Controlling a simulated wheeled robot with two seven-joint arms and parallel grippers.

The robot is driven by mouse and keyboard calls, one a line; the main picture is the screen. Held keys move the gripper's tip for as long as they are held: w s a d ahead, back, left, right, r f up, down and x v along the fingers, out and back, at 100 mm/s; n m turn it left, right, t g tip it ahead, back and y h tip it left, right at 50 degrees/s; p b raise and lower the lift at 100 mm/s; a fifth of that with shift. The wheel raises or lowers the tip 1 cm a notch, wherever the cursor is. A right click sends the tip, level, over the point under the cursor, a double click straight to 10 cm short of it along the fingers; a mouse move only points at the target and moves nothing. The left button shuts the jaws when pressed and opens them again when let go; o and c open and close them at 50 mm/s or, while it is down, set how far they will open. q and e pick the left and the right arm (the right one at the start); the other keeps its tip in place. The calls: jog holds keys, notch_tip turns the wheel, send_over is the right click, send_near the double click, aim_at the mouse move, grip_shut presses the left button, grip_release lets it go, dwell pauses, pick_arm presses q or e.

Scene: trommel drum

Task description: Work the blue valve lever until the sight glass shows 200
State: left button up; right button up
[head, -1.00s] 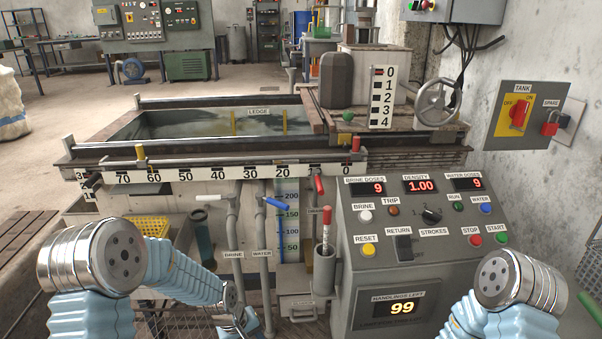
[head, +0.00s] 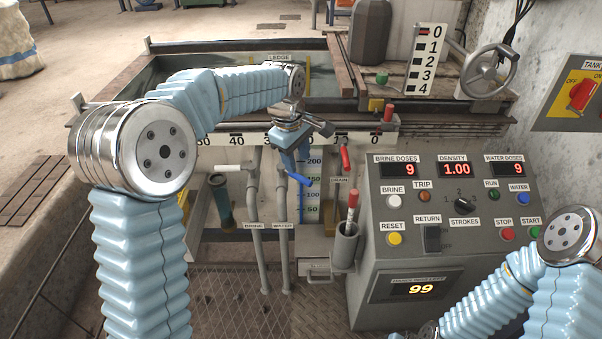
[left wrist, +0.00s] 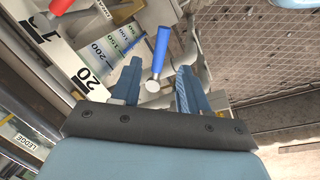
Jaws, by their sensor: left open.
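The blue valve lever (head: 300,179) sits on the pipe labelled WATER, slanting down to the right. It also shows in the left wrist view (left wrist: 161,50), its blue handle pointing away and its pale round end near the jaws. My left gripper (head: 295,163) is open just above the lever, pointing down. In the left wrist view its fingers (left wrist: 158,82) stand apart either side of the lever's near end, with no clear contact. The sight glass (head: 313,208) carries marks from 50 to 200; the gripper partly hides its top and its level is hard to read.
A white lever (head: 228,168) is left of the blue one and a red lever (head: 345,157) is right of it. A holder (head: 345,243) with a red-tipped stick stands in front. The control panel (head: 460,215) shows brine 9, density 1.00, water 9, handlings 99.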

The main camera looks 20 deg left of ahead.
aim_at(301, 177)
pick_arm(q)
jog(key=f, duration=0.4)
jog(key=w+f, duration=0.1)
jog(key=f, duration=0.1)
jog(key=shift+d, duration=0.25)
grip_shut()
